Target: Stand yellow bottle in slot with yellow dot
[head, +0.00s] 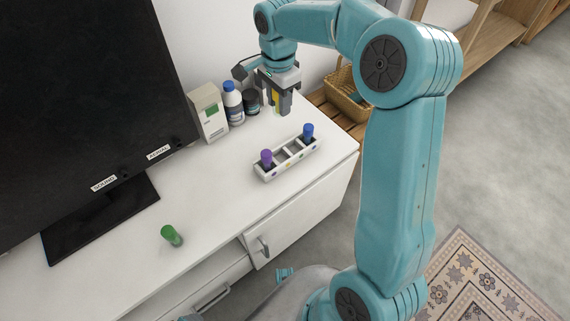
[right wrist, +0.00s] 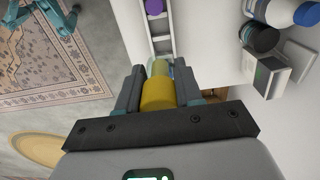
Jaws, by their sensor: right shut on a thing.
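The yellow bottle (head: 276,98) is upright between the fingers of my right gripper (head: 274,106), above the back right part of the white cabinet top. In the right wrist view the yellow bottle (right wrist: 158,95) shows between the two shut fingers. The white slotted rack (head: 299,161) stands on the cabinet in front of the gripper. A purple bottle (head: 266,158) is in its left end slot and a blue bottle (head: 308,131) in its right end slot; the middle slots look empty. Small dots mark the rack's front, hard to read. My left gripper is not in view.
A white box (head: 208,113), a white bottle with a blue cap (head: 232,104) and a dark jar (head: 251,101) stand left of the gripper. A green bottle (head: 171,236) stands at the front left. A television (head: 80,110) fills the left. A wicker basket (head: 347,98) is beyond the cabinet's right edge.

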